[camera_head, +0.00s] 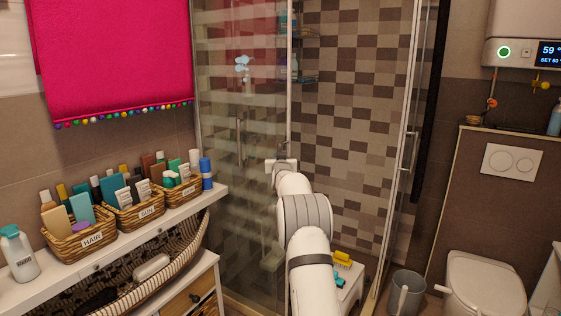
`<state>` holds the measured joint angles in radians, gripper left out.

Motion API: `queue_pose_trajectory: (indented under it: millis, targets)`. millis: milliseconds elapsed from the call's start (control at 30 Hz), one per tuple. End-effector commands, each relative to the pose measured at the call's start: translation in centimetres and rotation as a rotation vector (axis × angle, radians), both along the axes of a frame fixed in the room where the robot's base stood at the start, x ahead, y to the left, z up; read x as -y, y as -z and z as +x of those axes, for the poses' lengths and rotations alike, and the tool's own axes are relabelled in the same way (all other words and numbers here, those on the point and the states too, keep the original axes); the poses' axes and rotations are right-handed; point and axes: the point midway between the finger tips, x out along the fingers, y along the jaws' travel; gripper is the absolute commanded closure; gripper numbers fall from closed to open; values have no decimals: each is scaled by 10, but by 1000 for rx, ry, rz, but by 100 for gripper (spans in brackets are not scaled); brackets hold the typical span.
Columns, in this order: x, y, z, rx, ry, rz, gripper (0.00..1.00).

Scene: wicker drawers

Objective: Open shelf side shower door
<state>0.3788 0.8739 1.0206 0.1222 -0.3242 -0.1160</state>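The shelf side shower door is the clear glass panel (222,205) left of centre, beside the white shelf, with an upright metal edge (290,60). Tiles show without visible glass haze between this edge and the right glass panel (424,80), which has an upright metal handle (408,150). My gripper (281,153) is at the left panel's upright edge, seen from behind at the end of my white arm. Its fingers are small and partly hidden, so I cannot tell their opening or whether they touch the door.
The white shelf (120,250) with wicker baskets (85,241) and bottles stands close on the left. A grey bin (408,290) and toilet (484,285) are at right.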

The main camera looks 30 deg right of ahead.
Motion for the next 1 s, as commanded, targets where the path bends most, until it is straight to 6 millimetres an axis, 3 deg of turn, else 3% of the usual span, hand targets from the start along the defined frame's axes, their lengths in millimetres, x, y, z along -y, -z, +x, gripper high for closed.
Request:
queue_pose_trajectory:
  millis: [333,367,567,1000]
  targets:
    - [6,1,-2,0,8,0,100]
    - [6,1,-2,0,9,0,80]
    - [8,0,-3,1,10,0,63]
    - [3,0,-13,1,10,0,63]
